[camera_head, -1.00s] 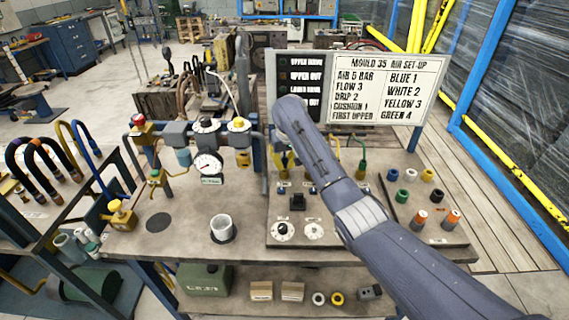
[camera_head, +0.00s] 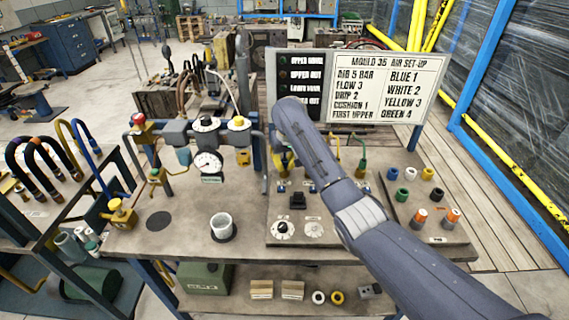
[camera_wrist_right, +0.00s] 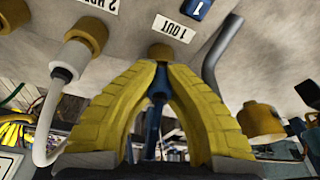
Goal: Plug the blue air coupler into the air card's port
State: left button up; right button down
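My right gripper (camera_wrist_right: 160,72) has yellow padded fingers that close around a slim blue coupler (camera_wrist_right: 158,85) in the right wrist view. The coupler's far end is at or very near a brass port (camera_wrist_right: 160,51) beside the label "1 OUT" (camera_wrist_right: 173,27); I cannot tell whether it is seated. A blue tag marked 1 (camera_wrist_right: 197,8) is above. In the head view the right forearm covers most of the gripper, and only a bit of yellow finger (camera_head: 281,160) shows over the air card (camera_head: 268,212). My left gripper is out of view.
A white hose fitting (camera_wrist_right: 68,62) is on the brass port to the left, and another brass fitting (camera_wrist_right: 260,120) is to the right. A set-up board (camera_head: 388,90) stands behind the card. Coloured caps (camera_head: 401,195) lie right of it. A white cup (camera_head: 221,226) stands left of it.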

jog(key=c, duration=0.9)
grip_release()
jog(key=shift+r, duration=0.1)
jog(key=shift+w+a+v, duration=0.1)
jog(key=shift+w+v, duration=0.15)
jog(key=shift+v, duration=0.95)
jog(key=shift+w+a+v, duration=0.1)
jog(key=shift+w+v, duration=0.15)
jog(key=shift+v, duration=0.9)
jog(key=shift+w+a+v, duration=0.1)
jog(key=shift+w+v, duration=0.15)
jog(key=shift+v, duration=0.95)
jog(key=shift+r, duration=0.2)
jog(key=shift+d, duration=0.1)
